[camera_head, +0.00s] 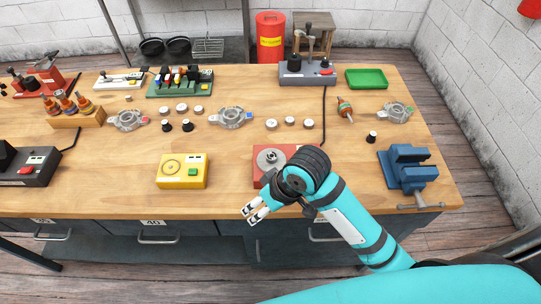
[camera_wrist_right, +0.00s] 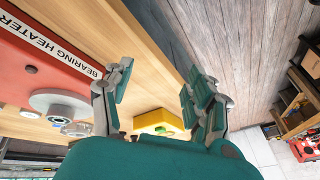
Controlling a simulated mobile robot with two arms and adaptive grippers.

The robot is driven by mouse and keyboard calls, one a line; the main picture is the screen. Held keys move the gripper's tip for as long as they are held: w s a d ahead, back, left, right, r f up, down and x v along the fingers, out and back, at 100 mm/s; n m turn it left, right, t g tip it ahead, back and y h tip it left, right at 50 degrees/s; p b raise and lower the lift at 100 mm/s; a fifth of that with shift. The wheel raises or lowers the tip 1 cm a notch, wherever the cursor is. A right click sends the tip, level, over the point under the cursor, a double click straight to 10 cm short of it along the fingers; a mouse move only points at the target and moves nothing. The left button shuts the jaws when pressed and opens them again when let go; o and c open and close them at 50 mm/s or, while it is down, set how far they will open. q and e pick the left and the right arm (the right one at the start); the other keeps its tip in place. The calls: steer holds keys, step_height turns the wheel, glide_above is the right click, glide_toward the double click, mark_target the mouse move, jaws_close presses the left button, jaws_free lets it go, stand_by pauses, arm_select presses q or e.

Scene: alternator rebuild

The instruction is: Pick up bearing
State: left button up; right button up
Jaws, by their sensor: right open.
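Several small silver ring-shaped parts that look like bearings (camera_head: 290,121) lie in groups on the wooden bench in the head view. I cannot tell which one is the task's bearing. The red bearing heater (camera_head: 262,178), with a round grey disc on top, stands near the bench's front edge. It also shows in the right wrist view (camera_wrist_right: 45,62); small metal rings (camera_wrist_right: 60,113) appear by its disc. My right gripper (camera_head: 252,212) is open and empty, in front of the heater, past the bench edge. Its fingers also show in the right wrist view (camera_wrist_right: 160,73). My left gripper is out of view.
A yellow box (camera_head: 182,171) stands left of the heater, and a blue vise (camera_head: 408,168) sits at right. Grey alternator housings (camera_head: 231,117), black small parts (camera_head: 187,126) and a green tray (camera_head: 366,78) lie farther back. Bare bench separates the yellow box and heater.

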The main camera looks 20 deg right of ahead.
steer(key=w+r+n+g+h, duration=0.1)
steer(key=w+r+g, duration=0.1)
steer(key=w+r, duration=0.55)
step_height(320, 180, up, 11)
steer(key=m+h, duration=0.1)
steer(key=h, duration=0.2)
glide_above(272, 156)
steer(key=shift+g, duration=0.4)
step_height(272, 156, down, 11)
steer(key=shift+w+f+p, duration=0.1)
steer(key=shift+f+p, duration=0.1)
steer(key=shift+p, duration=0.65)
step_height(272, 156, down, 4)
steer(key=shift+f+p, duration=0.1)
steer(key=shift+p, duration=0.8)
steer(key=shift+f, duration=0.55)
jaws_close()
steer(key=shift+r, duration=0.15)
